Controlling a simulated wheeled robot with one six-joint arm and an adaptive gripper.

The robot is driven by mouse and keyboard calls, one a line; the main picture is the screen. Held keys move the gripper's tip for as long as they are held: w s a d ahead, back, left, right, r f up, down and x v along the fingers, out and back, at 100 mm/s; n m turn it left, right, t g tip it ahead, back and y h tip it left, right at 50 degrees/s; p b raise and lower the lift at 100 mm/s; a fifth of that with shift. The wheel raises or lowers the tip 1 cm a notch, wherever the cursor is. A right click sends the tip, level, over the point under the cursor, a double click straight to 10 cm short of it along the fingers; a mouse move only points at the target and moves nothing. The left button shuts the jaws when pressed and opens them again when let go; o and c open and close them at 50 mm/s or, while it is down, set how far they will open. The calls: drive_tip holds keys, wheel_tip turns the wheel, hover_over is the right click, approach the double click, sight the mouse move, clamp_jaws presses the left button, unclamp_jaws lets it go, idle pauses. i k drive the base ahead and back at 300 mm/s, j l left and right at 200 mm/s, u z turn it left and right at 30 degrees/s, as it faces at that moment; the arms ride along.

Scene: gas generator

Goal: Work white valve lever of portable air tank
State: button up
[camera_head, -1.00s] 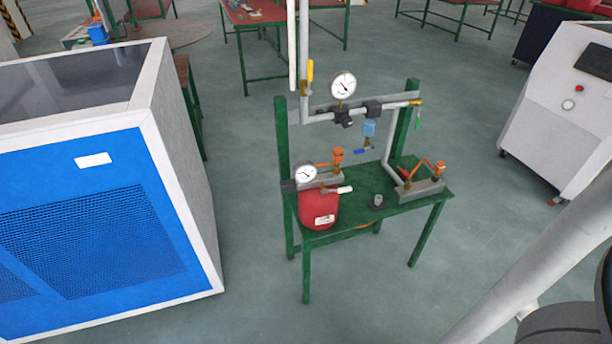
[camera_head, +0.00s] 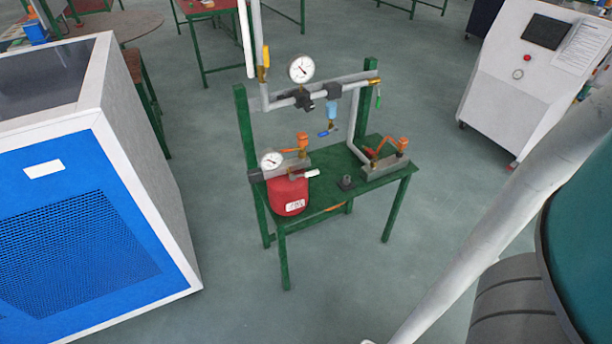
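The portable air tank (camera_head: 287,194) is a small red tank on the left end of a green bench. A round white gauge (camera_head: 271,159) sits above it. Its white valve lever (camera_head: 312,173) sticks out to the right at the top of the tank, roughly level. My gripper does not show in this view, so its state is hidden.
The green bench (camera_head: 352,190) also bears pipes, a large gauge (camera_head: 301,69) and orange-handled fittings (camera_head: 398,145). A blue-fronted machine (camera_head: 70,215) stands at left, a white cabinet (camera_head: 520,75) at upper right. A grey pipe (camera_head: 490,225) crosses the lower right. Open floor lies before the bench.

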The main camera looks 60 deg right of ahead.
sight(306, 175)
drive_tip(key=z, duration=1.15)
drive_tip(key=i+j+z, duration=0.15)
drive_tip(key=i+z, duration=0.3)
